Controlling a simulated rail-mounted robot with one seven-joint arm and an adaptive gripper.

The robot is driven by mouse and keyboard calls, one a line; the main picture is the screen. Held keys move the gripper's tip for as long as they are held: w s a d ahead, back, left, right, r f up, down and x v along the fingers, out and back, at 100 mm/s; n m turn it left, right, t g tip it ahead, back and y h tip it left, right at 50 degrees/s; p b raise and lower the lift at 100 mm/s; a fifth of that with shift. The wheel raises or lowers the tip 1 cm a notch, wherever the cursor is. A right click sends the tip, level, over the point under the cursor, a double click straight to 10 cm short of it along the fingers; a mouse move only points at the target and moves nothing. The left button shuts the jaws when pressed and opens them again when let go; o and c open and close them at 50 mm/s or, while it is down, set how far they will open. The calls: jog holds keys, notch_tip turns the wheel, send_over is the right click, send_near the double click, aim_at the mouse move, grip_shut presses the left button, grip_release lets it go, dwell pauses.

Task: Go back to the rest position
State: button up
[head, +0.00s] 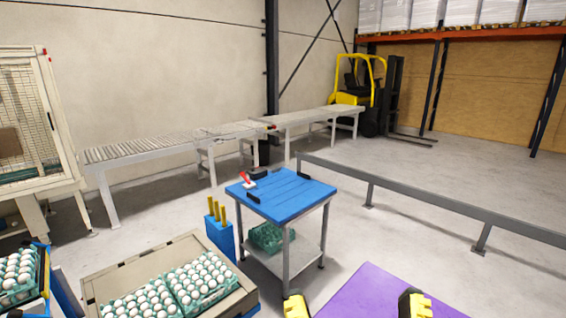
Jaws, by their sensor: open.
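My gripper cannot be made out in the head view. Two green egg trays filled with white eggs lie side by side on a beige platform (122,274) at the lower left: a left tray (117,315) and a right tray (180,299). More white eggs (18,268) in a green tray show at the left edge, cut off by the frame. A green crate or stack of trays (265,237) sits on the lower shelf of the blue-topped table (285,197).
A purple surface (365,290) with yellow-and-black pieces (415,304) beside it lies at the bottom. A blue holder (220,238) with yellow pegs stands left of the table. A grey rail (425,203) crosses the right. A roller conveyor (150,150) and forklift (365,95) stand behind.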

notch_tip(320, 180, up, 26)
jog(key=p, duration=2.3)
jog(key=shift+r, duration=0.1)
